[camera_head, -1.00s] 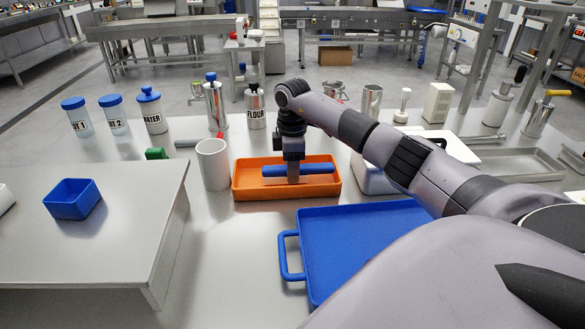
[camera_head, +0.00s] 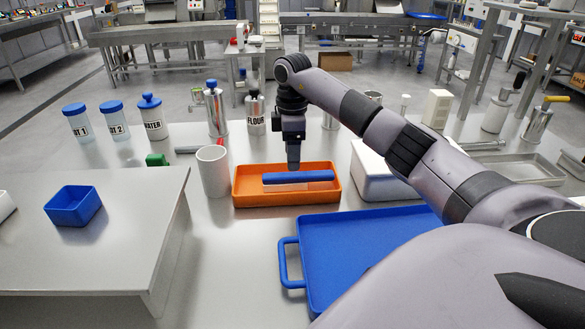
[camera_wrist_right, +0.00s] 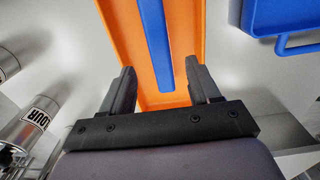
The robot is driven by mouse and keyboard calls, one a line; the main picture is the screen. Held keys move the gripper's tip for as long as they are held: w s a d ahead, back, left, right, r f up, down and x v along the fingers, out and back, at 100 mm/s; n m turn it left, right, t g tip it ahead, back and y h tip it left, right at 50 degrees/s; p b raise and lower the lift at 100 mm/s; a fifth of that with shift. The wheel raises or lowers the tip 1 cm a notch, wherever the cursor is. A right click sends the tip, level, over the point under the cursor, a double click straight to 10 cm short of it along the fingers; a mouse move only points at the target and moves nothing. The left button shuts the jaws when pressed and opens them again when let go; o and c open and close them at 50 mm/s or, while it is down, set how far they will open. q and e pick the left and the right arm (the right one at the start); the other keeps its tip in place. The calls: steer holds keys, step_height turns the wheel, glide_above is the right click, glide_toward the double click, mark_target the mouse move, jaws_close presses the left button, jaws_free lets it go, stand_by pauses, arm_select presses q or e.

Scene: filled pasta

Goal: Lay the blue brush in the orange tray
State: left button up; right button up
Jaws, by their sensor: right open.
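The blue brush (camera_head: 298,177) lies lengthwise in the orange tray (camera_head: 287,199), with a pale strip along its lower front side. In the right wrist view the brush (camera_wrist_right: 156,45) runs along the inside of the orange tray (camera_wrist_right: 188,40). My right gripper (camera_head: 293,166) is above the tray, just over the back of the brush. Its two fingers (camera_wrist_right: 164,82) are apart with nothing held between them. My left gripper is not in view.
A white cup (camera_head: 213,171) stands close to the tray's left end. A white container (camera_head: 378,182) is at its right. A large blue tray (camera_head: 365,246) lies in front. Canisters (camera_head: 216,112) stand behind. A small blue bin (camera_head: 73,206) sits on the left table.

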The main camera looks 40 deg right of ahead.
mark_target(292, 174)
step_height(292, 174, up, 5)
steer(key=shift+r, duration=0.15)
stand_by(0.7)
